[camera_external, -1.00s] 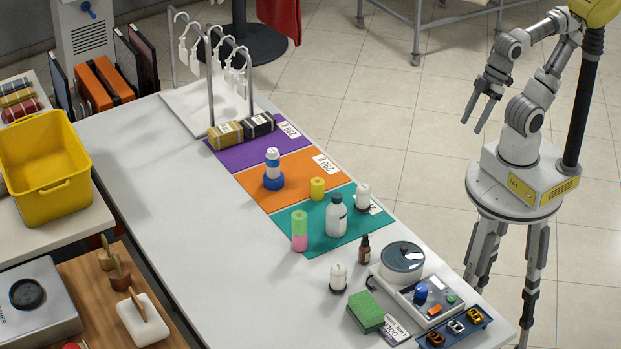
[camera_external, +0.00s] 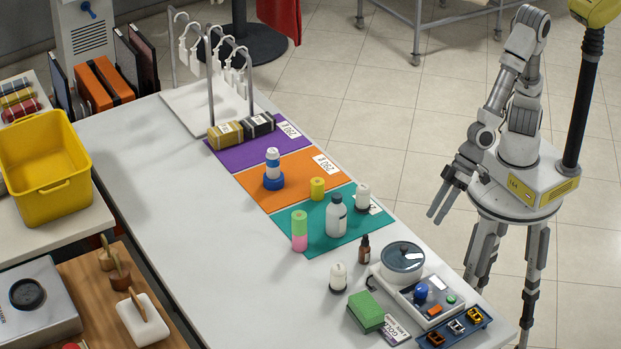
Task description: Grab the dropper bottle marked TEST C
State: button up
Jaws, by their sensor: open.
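A small brown dropper bottle (camera_external: 364,251) with a dark top stands upright on the white table, just off the front corner of the teal mat. Two small white bottles with dark bases also stand upright: one (camera_external: 338,278) on the bare table, one (camera_external: 362,197) at the teal mat's right edge. A larger grey-white bottle (camera_external: 336,217) stands on the teal mat. I cannot read TEST C on any of them. My gripper (camera_external: 436,217) is open and empty, pointing down beyond the table's right edge, to the right of the bottles and apart from them.
A device with a round grey lid (camera_external: 403,257), a blue tray (camera_external: 456,328) and a green sponge stack (camera_external: 366,311) crowd the near end. The table's left half (camera_external: 180,210) is clear.

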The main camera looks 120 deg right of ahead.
notch_tip(320, 180, down, 5)
jog(key=w+d+h, duration=0.1)
jog(key=w+h, duration=0.1)
jog(key=m+t+h, duration=0.2)
jog(key=t+h, duration=0.1)
jog(key=h, duration=0.3)
send_near(365, 249)
jog(key=w+d, duration=0.1)
jog(key=w+d+b, duration=0.1)
jog(key=w, duration=0.1)
jog(key=w+d+b, duration=0.1)
jog(key=w+d, duration=0.1)
jog(key=shift+w+f, duration=0.1)
jog(key=shift+f, duration=0.15)
jog(key=shift+d+b+x, duration=0.15)
jog(key=shift+x, duration=1.3)
jog(key=shift+d+b+x, duration=0.15)
jog(key=shift+x, duration=1.3)
jog(key=shift+r, duration=0.1)
grip_shut()
